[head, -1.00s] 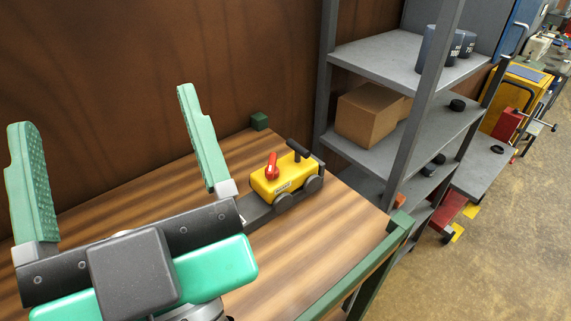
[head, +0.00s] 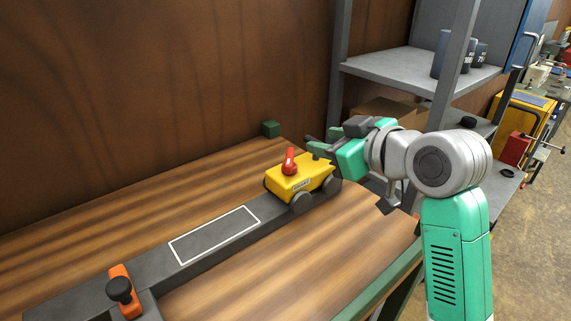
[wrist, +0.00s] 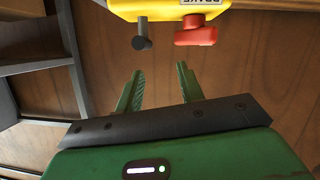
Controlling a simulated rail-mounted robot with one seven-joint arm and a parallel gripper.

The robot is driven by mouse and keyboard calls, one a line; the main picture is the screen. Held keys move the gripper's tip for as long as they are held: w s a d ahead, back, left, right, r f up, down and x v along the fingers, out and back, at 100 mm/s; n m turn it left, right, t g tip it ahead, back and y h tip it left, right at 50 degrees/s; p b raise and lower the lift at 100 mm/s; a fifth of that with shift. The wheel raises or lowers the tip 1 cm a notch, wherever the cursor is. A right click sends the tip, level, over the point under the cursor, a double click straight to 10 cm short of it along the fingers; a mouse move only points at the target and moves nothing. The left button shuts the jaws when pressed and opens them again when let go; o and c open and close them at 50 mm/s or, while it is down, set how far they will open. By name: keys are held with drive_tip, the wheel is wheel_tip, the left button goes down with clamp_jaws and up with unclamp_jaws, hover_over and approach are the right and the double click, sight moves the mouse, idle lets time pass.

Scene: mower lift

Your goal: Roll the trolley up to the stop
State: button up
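The yellow trolley (head: 298,179) stands on its dark wheels near the far right end of a dark track (head: 200,246). Its red brake lever (head: 289,161) stands up on top and also shows in the wrist view (wrist: 196,31). My gripper (head: 322,141) is at the trolley's far right end. In the wrist view my fingers (wrist: 160,82) are spread with nothing between them. The trolley's dark handle (wrist: 142,36) lies just beyond the fingertips, apart from them. An orange block with a black knob (head: 122,291), apparently the stop, is at the track's near left end.
A white outlined rectangle (head: 215,233) marks the track between the trolley and the orange block, and that stretch is clear. A grey shelf (head: 415,70) stands behind my arm.

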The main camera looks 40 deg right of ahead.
sight(316, 140)
drive_tip(key=shift+g, duration=0.3)
drive_tip(key=w+f, duration=0.1)
drive_tip(key=w, duration=0.1)
drive_tip(key=w+d+f+p, duration=0.1)
drive_tip(key=w, duration=0.1)
drive_tip(key=w+d+f, duration=0.1)
drive_tip(key=w+f, duration=0.1)
drive_tip(key=shift+w+d+f+p, duration=0.1)
drive_tip(key=shift+d+p, duration=0.1)
drive_tip(key=shift+p, duration=0.2)
clamp_jaws()
